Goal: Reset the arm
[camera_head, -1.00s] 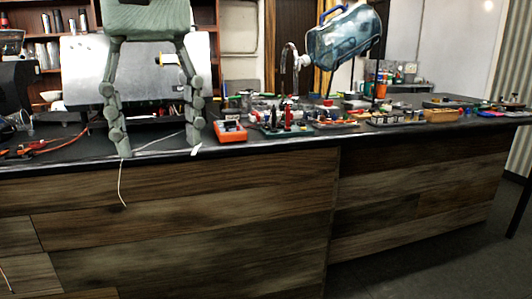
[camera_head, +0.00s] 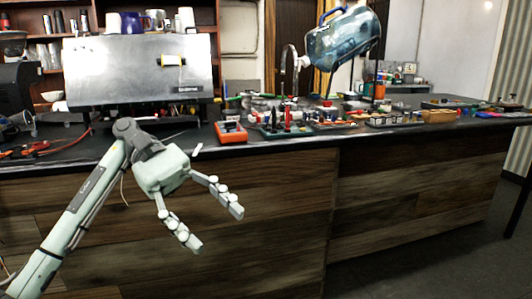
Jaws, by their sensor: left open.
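My left arm (camera_head: 75,225) comes in from the lower left. My left gripper (camera_head: 218,229) is in front of the counter's wooden front panel, below the counter edge. Its two fingers are spread apart and point down and to the right, with nothing between them. The brewer (camera_head: 138,75), a wide silver metal box, stands on the counter behind and above the gripper. A thin pale wire (camera_head: 123,190) hangs over the counter edge behind my arm. My right gripper is not in view.
The dark counter (camera_head: 75,150) runs across the view. It holds an orange multimeter (camera_head: 231,132), red tools (camera_head: 35,150) and trays of small parts (camera_head: 400,118). Floor (camera_head: 430,260) is free at the lower right.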

